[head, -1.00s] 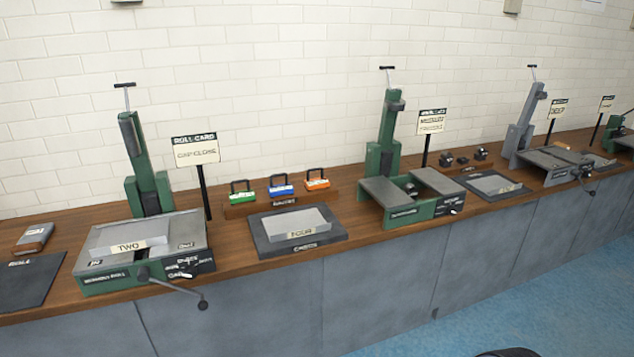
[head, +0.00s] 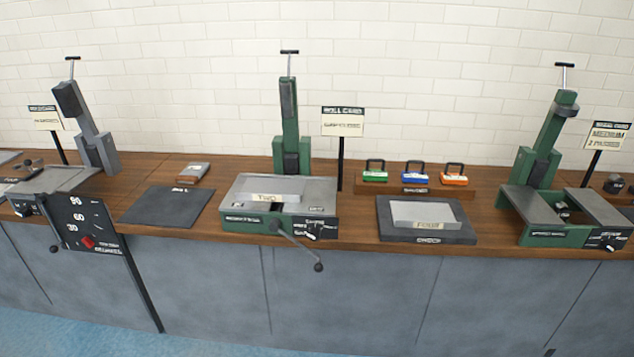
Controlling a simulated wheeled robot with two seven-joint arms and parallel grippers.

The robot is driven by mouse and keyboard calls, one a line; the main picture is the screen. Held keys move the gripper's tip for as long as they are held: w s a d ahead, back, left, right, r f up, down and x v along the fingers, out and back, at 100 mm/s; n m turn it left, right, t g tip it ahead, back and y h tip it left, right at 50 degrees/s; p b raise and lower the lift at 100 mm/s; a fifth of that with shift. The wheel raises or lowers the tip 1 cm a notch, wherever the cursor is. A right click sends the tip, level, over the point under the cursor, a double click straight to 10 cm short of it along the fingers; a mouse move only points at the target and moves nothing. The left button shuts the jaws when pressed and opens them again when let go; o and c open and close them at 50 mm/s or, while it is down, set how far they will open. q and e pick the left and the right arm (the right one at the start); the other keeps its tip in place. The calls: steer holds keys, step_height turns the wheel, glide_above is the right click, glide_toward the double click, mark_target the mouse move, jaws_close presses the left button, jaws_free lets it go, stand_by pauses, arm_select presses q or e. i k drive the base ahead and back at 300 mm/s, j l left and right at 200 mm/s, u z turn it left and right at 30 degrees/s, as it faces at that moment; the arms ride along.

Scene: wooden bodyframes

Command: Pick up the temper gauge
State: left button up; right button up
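I cannot tell for certain which thing is the temper gauge. Three small handled blocks, green (head: 375,176), blue (head: 414,178) and orange (head: 454,180), stand in a row on a wooden rack (head: 400,190) at the back of the bench. A small grey and brown block (head: 193,172) lies behind a dark mat (head: 167,207) left of the middle. A black panel marked 90, 60, 30 with a red knob (head: 88,242) hangs at the bench front on the left. Neither of my grippers is in view.
A long wooden bench (head: 345,215) runs along a white brick wall. A green machine (head: 262,224) with a crank stands in the middle, another green machine (head: 555,232) at right, and a grey one (head: 98,150) at left. Blue floor (head: 60,335) is clear in front.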

mark_target(445, 177)
steer(key=i+l+u, duration=0.45)
steer(key=i+l, duration=1.3)
steer(key=l, duration=0.1)
